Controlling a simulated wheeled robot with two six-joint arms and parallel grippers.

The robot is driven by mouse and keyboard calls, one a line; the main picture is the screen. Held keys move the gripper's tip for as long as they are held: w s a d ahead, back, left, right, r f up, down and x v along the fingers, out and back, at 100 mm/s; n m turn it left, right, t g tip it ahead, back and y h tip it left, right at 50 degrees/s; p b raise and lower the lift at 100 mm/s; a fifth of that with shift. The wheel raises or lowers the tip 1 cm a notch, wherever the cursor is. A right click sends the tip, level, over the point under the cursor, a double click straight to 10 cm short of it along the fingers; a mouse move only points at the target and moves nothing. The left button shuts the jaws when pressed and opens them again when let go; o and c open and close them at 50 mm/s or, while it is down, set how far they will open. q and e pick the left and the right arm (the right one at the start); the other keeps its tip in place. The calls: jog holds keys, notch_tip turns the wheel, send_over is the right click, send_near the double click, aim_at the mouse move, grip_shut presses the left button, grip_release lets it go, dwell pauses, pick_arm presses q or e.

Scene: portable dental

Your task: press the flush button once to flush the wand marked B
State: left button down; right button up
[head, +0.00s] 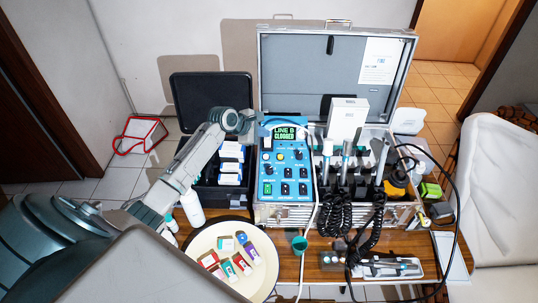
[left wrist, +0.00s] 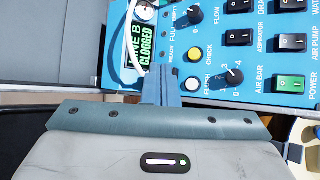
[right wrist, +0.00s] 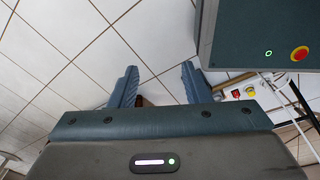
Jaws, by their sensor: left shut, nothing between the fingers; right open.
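The blue control panel (head: 272,198) stands in the open case, its display (head: 284,133) reading "LINE B CLOGGED". In the left wrist view the white flush button (left wrist: 192,84) sits beside a yellow check button (left wrist: 194,55). The flush button also shows in the head view (head: 267,157). My left gripper (left wrist: 168,72) is shut and empty, its tips close to the flush button; contact cannot be told. Several wands (head: 347,148) stand right of the panel; their markings are unreadable. My right gripper (right wrist: 160,82) is open and empty over floor tiles, outside the head view.
A white hose (head: 316,215) hangs along the panel's right side and loops near my left gripper. Black coiled cords (head: 335,215) hang before the wands. A round tray (head: 205,243) with small tubes stands in front. A box with a red button (right wrist: 300,53) is beside my right gripper.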

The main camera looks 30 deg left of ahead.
pick_arm(q)
jog(key=b, duration=0.3)
send_over(266, 156)
jog(key=s, duration=0.1)
jog(key=f, duration=0.6)
jog(key=shift+s+a+f, duration=0.15)
jog(key=shift+a+f, duration=0.1)
jog(key=shift+f+b, duration=0.3)
jog(key=shift+f, duration=0.8)
pick_arm(e)
jog(key=shift+s+a+f, duration=0.1)
jog(key=shift+s+f, duration=0.05)
jog(key=shift+f, duration=1.65)
jog(key=shift+a, duration=0.3)
jog(key=shift+d, duration=0.25)
pick_arm(q)
jog(key=shift+f, duration=0.2)
pick_arm(e)
jog(key=shift+a+r, duration=0.1)
pick_arm(q)
jog(key=shift+f, duration=0.25)
pick_arm(e)
jog(key=shift+a, duration=0.1)
